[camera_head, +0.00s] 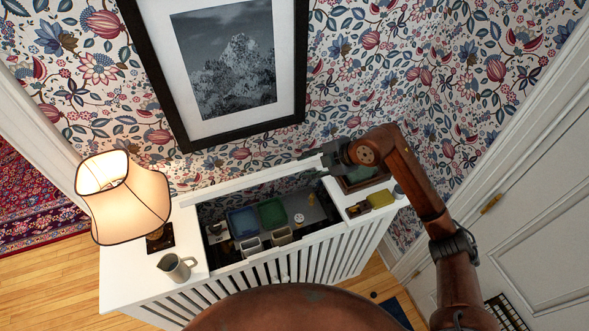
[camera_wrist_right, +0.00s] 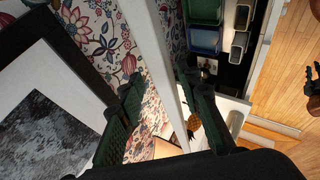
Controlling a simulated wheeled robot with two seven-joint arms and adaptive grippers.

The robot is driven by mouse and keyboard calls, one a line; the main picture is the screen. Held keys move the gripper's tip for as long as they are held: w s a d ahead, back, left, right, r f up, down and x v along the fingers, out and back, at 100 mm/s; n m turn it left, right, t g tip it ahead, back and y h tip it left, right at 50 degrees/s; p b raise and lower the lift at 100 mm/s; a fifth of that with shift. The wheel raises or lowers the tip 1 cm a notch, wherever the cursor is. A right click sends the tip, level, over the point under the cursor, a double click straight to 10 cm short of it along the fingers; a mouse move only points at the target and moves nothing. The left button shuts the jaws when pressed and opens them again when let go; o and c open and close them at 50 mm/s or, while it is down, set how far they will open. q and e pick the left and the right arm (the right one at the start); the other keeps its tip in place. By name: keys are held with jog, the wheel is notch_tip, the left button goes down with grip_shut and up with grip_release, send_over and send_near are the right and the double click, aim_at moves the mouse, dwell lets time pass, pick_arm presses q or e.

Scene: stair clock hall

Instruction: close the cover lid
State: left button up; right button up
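The cover lid (camera_head: 250,182) of the white slatted cabinet is raised along the wall side; in the head view it shows as a thin white strip, seen nearly edge-on. My right gripper (camera_head: 322,158) is at the lid's right end. In the right wrist view the lid (camera_wrist_right: 165,60) runs between the two spread fingers of the right gripper (camera_wrist_right: 160,112), closer to the right finger, with a gap to the left one. A dark gripper, seemingly my left one (camera_wrist_right: 312,80), shows small at the right edge; its fingers are unclear.
The open compartment holds a blue bin (camera_head: 243,222), a green bin (camera_head: 272,214) and small containers. A lit lamp (camera_head: 125,200) and a grey jug (camera_head: 176,267) stand on the left top. A yellow item (camera_head: 381,199) lies on the right top. A framed picture (camera_head: 225,60) hangs above.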

jog(key=shift+w+a+f, duration=0.15)
jog(key=shift+f, duration=0.15)
jog(key=p+x, duration=0.1)
jog(key=x, duration=0.6)
jog(key=shift+p, duration=0.3)
grip_shut()
